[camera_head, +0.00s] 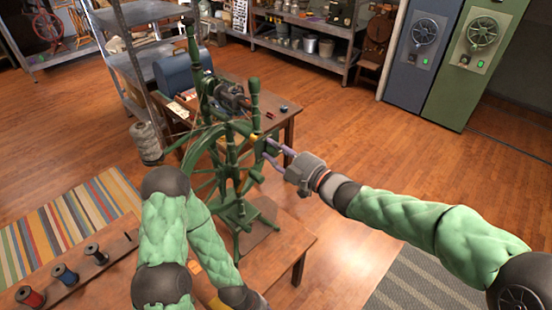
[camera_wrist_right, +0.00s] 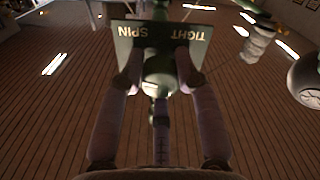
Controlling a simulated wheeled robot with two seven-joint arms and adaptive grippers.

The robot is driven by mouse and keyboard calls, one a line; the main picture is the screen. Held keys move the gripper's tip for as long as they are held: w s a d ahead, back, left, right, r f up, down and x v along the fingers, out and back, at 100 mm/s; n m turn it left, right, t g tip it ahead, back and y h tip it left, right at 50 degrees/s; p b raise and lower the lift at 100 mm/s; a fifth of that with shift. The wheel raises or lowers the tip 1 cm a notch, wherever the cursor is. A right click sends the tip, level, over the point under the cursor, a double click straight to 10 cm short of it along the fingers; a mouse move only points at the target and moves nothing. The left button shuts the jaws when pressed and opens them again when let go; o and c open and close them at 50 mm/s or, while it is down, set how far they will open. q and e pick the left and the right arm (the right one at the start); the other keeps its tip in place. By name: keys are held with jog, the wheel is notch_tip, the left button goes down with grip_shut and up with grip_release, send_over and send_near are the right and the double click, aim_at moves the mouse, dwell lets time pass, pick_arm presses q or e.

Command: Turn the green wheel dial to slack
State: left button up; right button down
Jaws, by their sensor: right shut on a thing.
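A green spinning wheel (camera_head: 217,150) stands upright on a wooden table. My right gripper (camera_head: 268,153) reaches it from the right side. In the right wrist view my right gripper (camera_wrist_right: 159,72) is shut on the green dial (camera_wrist_right: 160,88), with one purple-grey finger on each side of it. A dark green label plate (camera_wrist_right: 200,50) behind the dial reads TIGHT and SPIN, upside down. No slack label can be read, and the dial's pointer cannot be made out. My left arm is low in the head view, and its gripper is not seen.
A wooden table edge (camera_head: 306,240) lies below my right arm. A bench with thread spools (camera_head: 96,253) is at lower left. A blue box (camera_head: 185,72) sits on a table behind the wheel. Blue and green cabinets (camera_head: 480,55) stand at upper right. The floor between is clear.

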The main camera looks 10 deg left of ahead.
jog(key=n+b, duration=1)
jog(key=b, duration=0.1)
jog(key=shift+f, duration=0.2)
jog(key=n+b, duration=0.4)
jog(key=n, duration=0.1)
jog(key=shift+a, duration=0.1)
jog(key=n+b, duration=0.4)
jog(key=n, duration=0.1)
jog(key=shift+n, duration=0.4)
jog(key=shift+f, duration=0.1)
jog(key=c, duration=0.9)
grip_release()
jog(key=shift+r, duration=0.2)
jog(key=shift+s+d, duration=0.15)
jog(key=shift+d, duration=0.15)
jog(key=v, duration=1.1)
jog(key=shift+s+d+f, duration=0.1)
jog(key=shift+s+d, duration=0.05)
